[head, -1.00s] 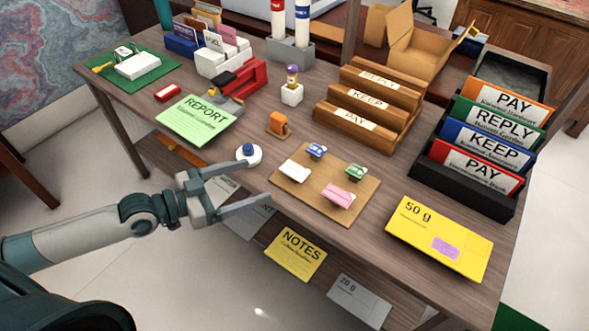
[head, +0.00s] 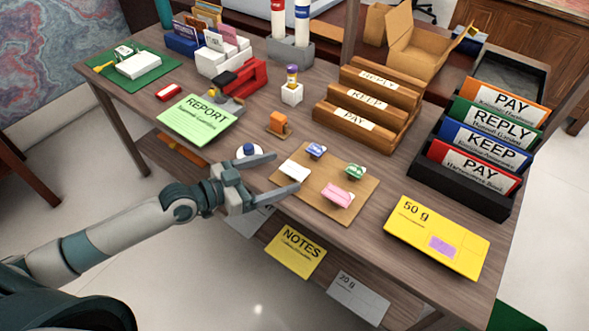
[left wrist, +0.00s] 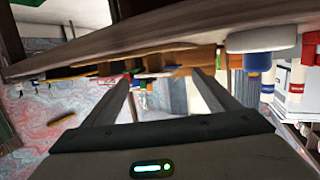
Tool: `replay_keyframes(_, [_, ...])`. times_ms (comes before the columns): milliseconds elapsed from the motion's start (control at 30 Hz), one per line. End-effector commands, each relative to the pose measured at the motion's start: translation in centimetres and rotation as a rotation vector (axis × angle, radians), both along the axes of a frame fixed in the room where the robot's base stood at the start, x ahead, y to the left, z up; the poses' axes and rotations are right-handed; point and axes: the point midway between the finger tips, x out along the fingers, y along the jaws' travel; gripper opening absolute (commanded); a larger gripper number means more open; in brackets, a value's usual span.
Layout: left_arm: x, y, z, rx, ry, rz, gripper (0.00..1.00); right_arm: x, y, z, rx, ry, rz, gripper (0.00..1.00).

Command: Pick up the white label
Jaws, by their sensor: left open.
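The white label (head: 294,170) lies at the left corner of a small brown board (head: 350,208) on the desk. My right gripper is not in view.
A round white holder with a blue top (head: 248,151) stands close by my left gripper. A wooden sorter (head: 370,100) stands behind, and a yellow envelope (head: 437,238) lies to the right.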

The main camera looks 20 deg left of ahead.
Motion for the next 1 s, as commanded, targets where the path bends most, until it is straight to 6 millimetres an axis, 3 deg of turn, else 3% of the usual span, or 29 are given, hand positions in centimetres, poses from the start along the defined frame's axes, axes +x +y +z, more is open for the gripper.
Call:
replay_keyframes(533, [3.0,-3.5,-1.2,-0.002,-0.001,0.000,0.81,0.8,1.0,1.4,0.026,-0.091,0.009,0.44])
replay_keyframes(1000, [3.3,-3.8,-1.4,0.000,0.000,0.000,0.81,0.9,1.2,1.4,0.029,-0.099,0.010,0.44])
